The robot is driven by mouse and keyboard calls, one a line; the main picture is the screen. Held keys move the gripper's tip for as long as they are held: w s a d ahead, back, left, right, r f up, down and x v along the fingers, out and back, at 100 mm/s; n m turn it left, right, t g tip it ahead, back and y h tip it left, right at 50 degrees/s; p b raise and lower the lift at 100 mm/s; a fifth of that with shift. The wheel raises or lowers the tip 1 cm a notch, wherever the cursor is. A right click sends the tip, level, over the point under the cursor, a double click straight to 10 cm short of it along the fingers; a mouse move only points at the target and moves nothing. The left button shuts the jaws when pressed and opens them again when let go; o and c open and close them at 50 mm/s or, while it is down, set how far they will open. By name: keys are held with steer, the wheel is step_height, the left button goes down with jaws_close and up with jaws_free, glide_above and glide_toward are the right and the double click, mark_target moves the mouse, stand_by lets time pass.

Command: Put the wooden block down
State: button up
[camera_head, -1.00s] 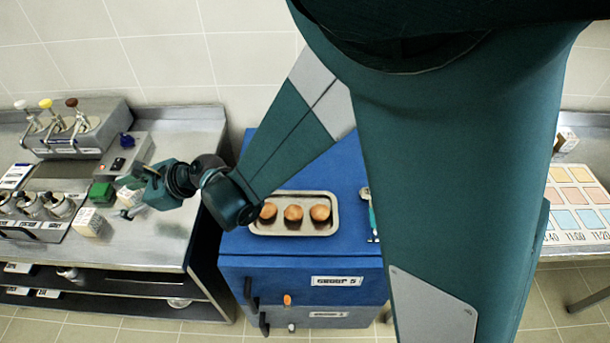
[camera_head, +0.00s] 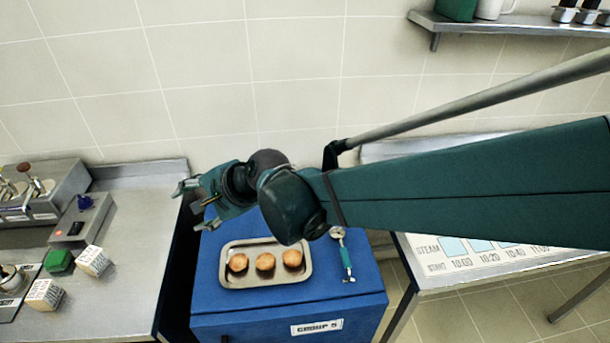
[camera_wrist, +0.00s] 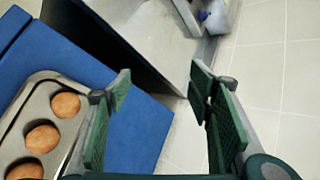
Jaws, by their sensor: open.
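Two pale blocks with dark print stand on the steel counter at the left in the head view.
The steel counter (camera_head: 135,215) has clear room behind and right of the blocks. The blue cabinet (camera_head: 210,315) bears a tray (camera_head: 224,270) of three brown buns and a teal-handled tool (camera_head: 346,262).

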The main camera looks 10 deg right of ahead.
steer(key=s+d+n+h, duration=0.3)
steer(key=s+d, duration=0.1)
steer(key=d, duration=1)
steer(key=s+d+n+t+h, duration=0.1)
steer(key=s+d, duration=0.4)
steer(key=d, duration=0.9)
steer(key=s+d+r+n+t+h, duration=0.1)
steer(key=s+d+n+h, duration=0.3)
steer(key=d, duration=1)
steer(key=shift+s+n+h, duration=0.3)
steer(key=shift+n, duration=0.6)
